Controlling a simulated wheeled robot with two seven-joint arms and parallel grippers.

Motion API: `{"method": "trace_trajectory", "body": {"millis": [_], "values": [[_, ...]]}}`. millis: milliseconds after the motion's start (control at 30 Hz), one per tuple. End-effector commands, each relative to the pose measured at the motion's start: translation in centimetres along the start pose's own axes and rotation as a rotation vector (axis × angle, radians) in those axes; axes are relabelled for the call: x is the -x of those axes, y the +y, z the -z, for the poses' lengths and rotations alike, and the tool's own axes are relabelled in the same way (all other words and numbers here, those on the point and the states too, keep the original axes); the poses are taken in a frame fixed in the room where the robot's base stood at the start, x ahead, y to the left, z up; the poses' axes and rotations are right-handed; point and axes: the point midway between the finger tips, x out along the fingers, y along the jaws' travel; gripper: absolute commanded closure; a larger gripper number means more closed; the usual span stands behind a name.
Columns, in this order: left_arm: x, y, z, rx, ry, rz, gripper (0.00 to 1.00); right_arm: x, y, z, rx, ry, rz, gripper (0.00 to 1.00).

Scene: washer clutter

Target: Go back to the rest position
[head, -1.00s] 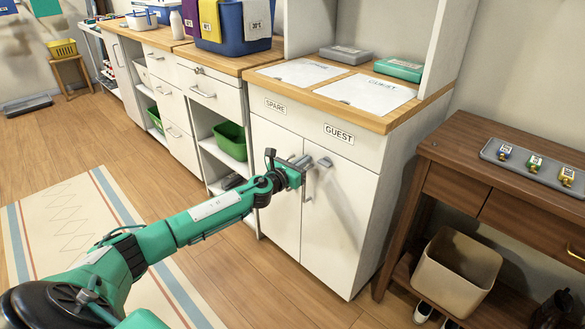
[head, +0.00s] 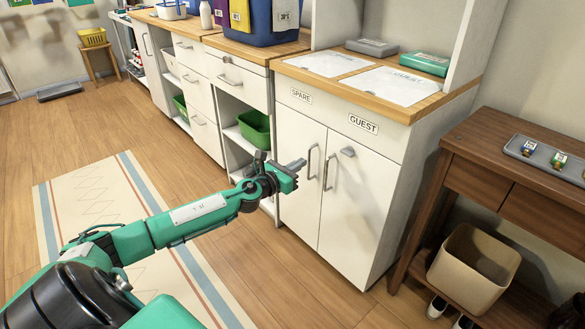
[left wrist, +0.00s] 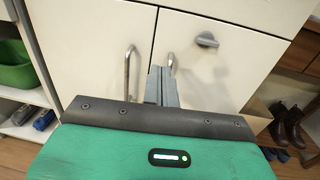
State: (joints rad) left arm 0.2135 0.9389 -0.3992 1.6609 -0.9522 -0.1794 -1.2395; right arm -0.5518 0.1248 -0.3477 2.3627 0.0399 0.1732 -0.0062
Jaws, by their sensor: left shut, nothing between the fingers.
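My left gripper (head: 294,166) is shut and empty in the head view, in front of the left door of the white cabinet (head: 300,210). In the left wrist view its fingers (left wrist: 162,85) point at the cabinet near the seam between the two doors. The cabinet doors look closed, each with a metal bar handle; the left handle (head: 312,162) is just right of the fingertips in the head view. A grey knob (head: 347,152) is on the right door. I cannot tell whether the fingertips touch the door. My right gripper is out of view.
A counter with white sheets (head: 400,86) tops the cabinet. A brown table (head: 500,145) with a grey tray (head: 545,155) stands at the right, a beige bin (head: 473,268) on its lower shelf. A striped rug (head: 110,205) lies on the open floor at left.

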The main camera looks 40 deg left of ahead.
Motion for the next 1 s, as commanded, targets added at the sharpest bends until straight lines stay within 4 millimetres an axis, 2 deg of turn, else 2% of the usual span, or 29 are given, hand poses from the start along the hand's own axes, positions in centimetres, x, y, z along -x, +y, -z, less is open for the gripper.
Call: {"method": "trace_trajectory", "body": {"millis": [200,500,567,633,667,767,867,900,1000], "values": [[1.7,0.1,0.1,-0.001,0.001,0.0,1.0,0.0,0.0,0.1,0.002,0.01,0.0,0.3],[2.1,0.2,0.0,0.0,0.0,0.0,1.0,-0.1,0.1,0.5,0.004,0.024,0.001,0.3],[2.1,-0.2,0.2,0.014,0.002,0.004,1.0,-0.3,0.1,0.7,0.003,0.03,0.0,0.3],[2.4,-1.4,1.1,0.069,0.013,0.021,1.0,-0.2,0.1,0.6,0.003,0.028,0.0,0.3],[2.6,-2.3,1.6,0.111,0.02,0.033,1.0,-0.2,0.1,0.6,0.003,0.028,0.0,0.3],[3.9,-6.9,4.1,0.334,0.057,0.091,1.0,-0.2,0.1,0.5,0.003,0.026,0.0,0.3],[6.2,-13.6,6.5,0.671,0.115,0.168,1.0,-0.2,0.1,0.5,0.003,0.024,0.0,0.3],[7.4,-16.4,7.2,0.825,0.141,0.198,1.0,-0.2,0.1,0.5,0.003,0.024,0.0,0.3],[10.6,-23.1,7.6,1.223,0.206,0.27,1.0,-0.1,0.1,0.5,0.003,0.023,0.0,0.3]]}}
